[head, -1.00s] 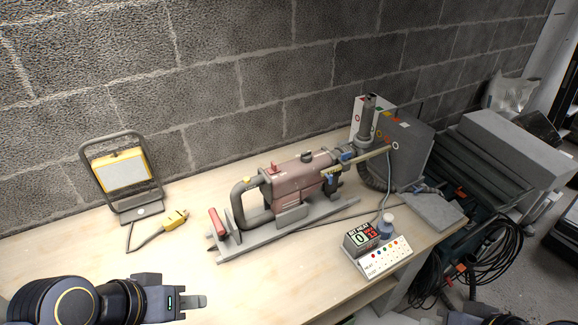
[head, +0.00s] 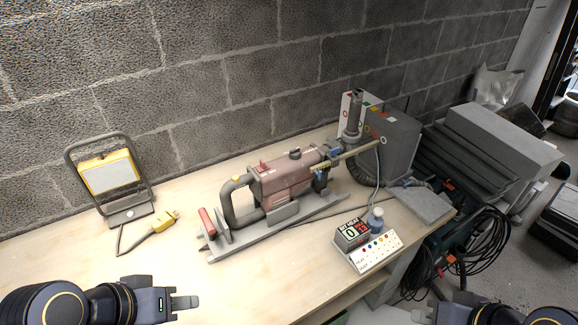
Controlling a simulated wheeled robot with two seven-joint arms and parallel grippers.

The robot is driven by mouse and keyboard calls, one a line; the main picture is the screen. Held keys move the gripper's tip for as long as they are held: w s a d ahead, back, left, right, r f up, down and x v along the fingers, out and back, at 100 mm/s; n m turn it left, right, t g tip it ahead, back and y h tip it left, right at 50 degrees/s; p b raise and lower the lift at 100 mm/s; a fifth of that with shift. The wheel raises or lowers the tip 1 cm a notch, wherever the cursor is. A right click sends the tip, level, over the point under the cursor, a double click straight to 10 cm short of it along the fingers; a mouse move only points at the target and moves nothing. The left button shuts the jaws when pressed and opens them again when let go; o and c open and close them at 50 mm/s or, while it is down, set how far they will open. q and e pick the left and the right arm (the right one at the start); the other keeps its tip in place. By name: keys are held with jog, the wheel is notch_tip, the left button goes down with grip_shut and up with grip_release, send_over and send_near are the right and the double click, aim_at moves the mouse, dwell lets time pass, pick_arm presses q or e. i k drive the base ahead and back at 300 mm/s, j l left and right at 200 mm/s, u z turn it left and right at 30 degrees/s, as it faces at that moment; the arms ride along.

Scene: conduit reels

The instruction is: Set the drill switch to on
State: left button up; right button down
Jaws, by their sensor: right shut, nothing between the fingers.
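The drill (head: 285,184) is a dull pink machine with a grey loop handle, lying on a grey stand on the bench. A small red piece (head: 264,165) stands on top of its body, and a yellow button (head: 236,178) sits on the handle. I cannot tell which is the switch, or its setting. My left gripper (head: 185,302) is at the bottom left, in front of and apart from the drill; its finger gap is not clear. My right gripper (head: 424,315) is at the bottom edge, right of the bench, mostly cut off, shut and empty.
A work lamp (head: 112,176) and a yellow plug (head: 166,218) are on the left. A display box (head: 352,233) and a panel with coloured buttons (head: 374,251) stand at the front right. A grey cabinet (head: 395,140) is behind. The bench front left of the panel is clear.

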aim_at(263, 166)
jog(key=i+l+z, duration=0.1)
jog(key=i+l, duration=0.25)
jog(key=i+l+z, duration=0.1)
jog(key=i+l, duration=0.25)
jog(key=l, duration=0.2)
